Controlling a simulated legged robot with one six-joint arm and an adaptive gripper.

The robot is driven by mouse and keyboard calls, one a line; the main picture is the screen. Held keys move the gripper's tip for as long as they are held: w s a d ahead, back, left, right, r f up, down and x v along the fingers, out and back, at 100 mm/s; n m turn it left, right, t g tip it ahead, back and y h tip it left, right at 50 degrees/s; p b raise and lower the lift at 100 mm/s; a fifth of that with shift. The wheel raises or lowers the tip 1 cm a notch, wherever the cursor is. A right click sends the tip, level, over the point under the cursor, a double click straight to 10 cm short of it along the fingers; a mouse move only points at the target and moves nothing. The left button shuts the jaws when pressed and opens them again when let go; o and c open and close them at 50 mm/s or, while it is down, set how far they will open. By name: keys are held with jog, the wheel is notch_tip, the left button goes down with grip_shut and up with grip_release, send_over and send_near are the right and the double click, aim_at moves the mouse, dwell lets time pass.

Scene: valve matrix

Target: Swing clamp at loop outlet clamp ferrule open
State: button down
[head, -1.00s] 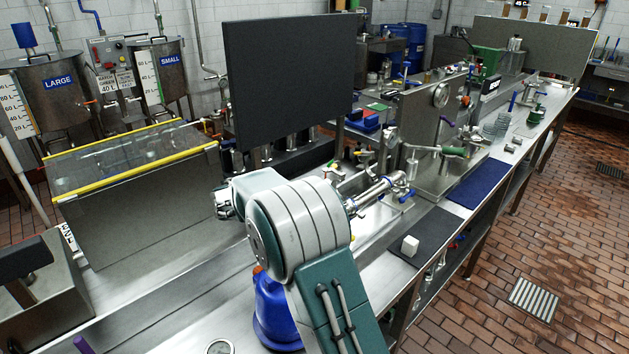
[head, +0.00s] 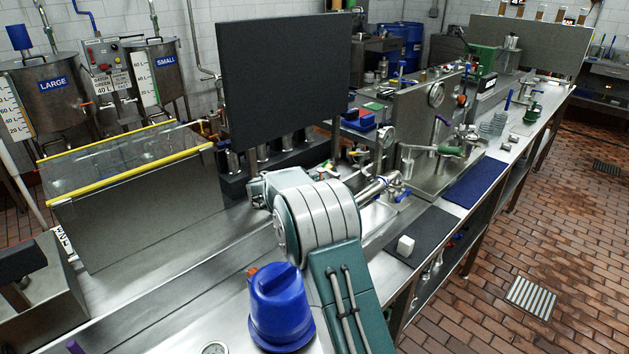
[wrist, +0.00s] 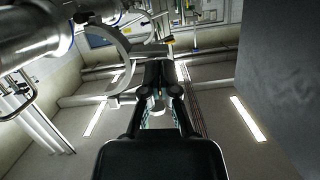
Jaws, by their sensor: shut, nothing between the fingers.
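In the wrist view my gripper (wrist: 160,72) is shut, with nothing between its dark fingers. A curved grey metal band (wrist: 123,48), which looks like part of the clamp, arcs just left of the fingertips. It stands beside a shiny steel pipe (wrist: 35,42) with a blue ring at the upper left. I cannot tell whether the fingers touch the band, or how far the clamp is open. In the head view a steel pipe fitting with blue parts (head: 373,190) shows just beyond my arm. My gripper and the clamp are hidden there.
A dark mat with a white block (head: 405,246) lies to the right.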

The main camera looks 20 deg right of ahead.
jog(key=shift+w+a+f+n+g+h, duration=0.2)
jog(key=shift+w+f+n+g, duration=0.15)
jog(key=shift+w+f+n, duration=0.4)
jog(key=shift+w+a+f+n+g+h, duration=0.2)
jog(key=shift+f+n+g, duration=0.25)
jog(key=shift+n, duration=0.6)
jog(key=shift+a, duration=0.15)
